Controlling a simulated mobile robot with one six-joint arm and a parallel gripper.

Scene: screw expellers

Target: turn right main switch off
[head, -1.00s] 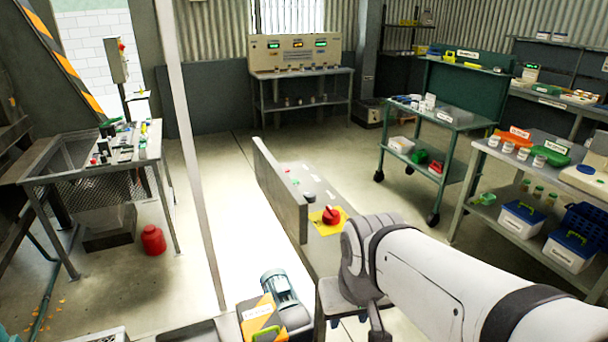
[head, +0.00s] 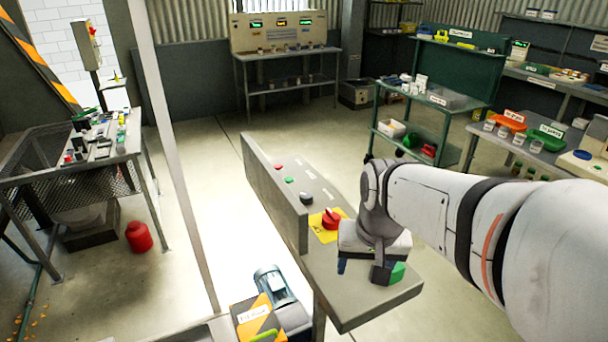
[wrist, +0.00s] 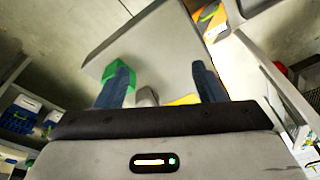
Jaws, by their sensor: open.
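A red rotary switch (head: 331,219) on a yellow plate (head: 318,233) is mounted on the grey control console (head: 350,310). My gripper (head: 362,270) is over the near part of the console, just in front of the switch, pointing down with its fingers apart and empty. A green part (head: 398,272) shows on the console beside one finger. In the wrist view the green part (wrist: 110,73) is behind the left finger, and the yellow plate (wrist: 185,100) is partly hidden by my gripper (wrist: 162,82). A grey rounded piece (wrist: 147,97) shows between the fingers; I cannot tell what it is.
A black knob (head: 306,198), a green button (head: 289,180) and a red button (head: 279,167) run along the console. Its raised side plate (head: 272,200) stands on the left. A blue motor (head: 273,288) is below left. A green cart (head: 440,100) stands behind.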

